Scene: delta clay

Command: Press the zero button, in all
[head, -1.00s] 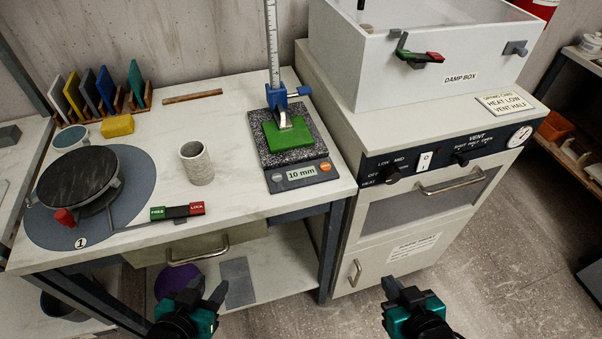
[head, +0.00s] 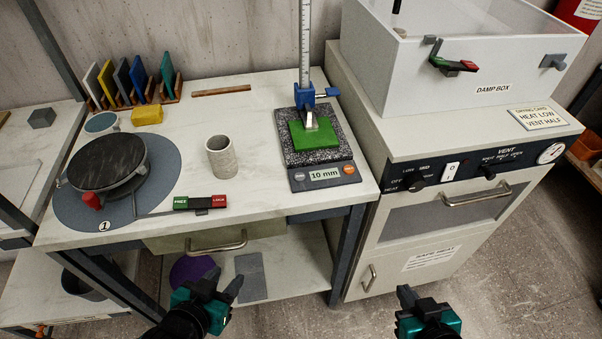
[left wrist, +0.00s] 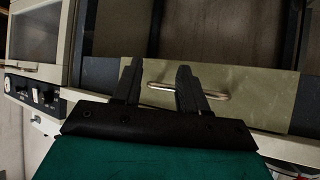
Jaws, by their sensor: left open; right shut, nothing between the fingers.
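A height gauge with a display panel reading "10 mm" (head: 324,175) stands at the right end of the white table. A small grey button (head: 298,179) is left of the display and an orange button (head: 349,169) right of it; their labels are too small to read. A green block (head: 314,134) lies on the speckled base (head: 341,151) under the blue slide. My left gripper (head: 222,281) is open and empty, in front of the table, below and left of the gauge. My right gripper (head: 412,296) is shut and empty, in front of the cabinet.
A turntable (head: 108,167) with a free/lock lever (head: 200,203) and a grey cylinder (head: 221,158) stand left of the gauge. The cabinet (head: 430,255) with the damp box (head: 460,75) rises at right. A drawer handle (left wrist: 188,91) shows in the left wrist view.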

